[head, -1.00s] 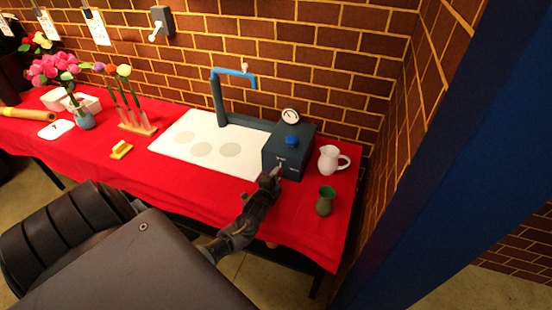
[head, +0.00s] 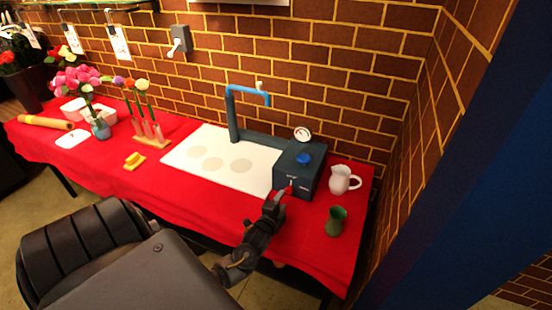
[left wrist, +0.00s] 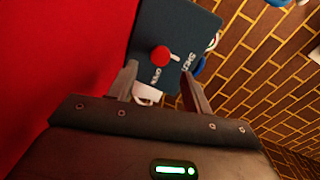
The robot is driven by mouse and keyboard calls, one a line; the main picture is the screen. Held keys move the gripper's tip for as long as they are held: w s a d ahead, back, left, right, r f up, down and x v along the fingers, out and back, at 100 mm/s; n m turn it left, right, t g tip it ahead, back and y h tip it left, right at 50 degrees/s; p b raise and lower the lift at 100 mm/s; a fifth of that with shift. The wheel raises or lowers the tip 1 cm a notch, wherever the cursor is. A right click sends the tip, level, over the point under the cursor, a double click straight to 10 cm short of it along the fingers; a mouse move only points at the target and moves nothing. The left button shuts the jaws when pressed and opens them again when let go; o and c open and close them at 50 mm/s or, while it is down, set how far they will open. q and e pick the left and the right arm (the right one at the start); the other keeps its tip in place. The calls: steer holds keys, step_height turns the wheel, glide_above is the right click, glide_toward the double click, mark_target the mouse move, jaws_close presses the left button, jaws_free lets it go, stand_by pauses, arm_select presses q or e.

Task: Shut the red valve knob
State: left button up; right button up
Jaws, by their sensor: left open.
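The red valve knob (left wrist: 160,55) is on the front face of a dark blue-grey box (left wrist: 152,22), with a small pale pointer beside it and white lettering near it. In the head view the knob (head: 290,190) is a small red spot on the box's front, partly hidden by my gripper. My left gripper (head: 279,197) is at that front face. In the left wrist view its open fingers (left wrist: 159,74) point at the box, with the knob just past the tips and roughly between them; contact cannot be told. My right gripper is not in view.
The box (head: 312,161) carries a blue knob (head: 303,158) and a gauge (head: 303,134). A white pitcher (head: 342,180) and green vase (head: 335,221) stand to its right on the red-covered table (head: 215,192). A blue pipe (head: 247,92) rises behind a white mat (head: 180,152).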

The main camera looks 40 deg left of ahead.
arm_select(q)
steer(key=v, duration=0.6)
stand_by(0.4)
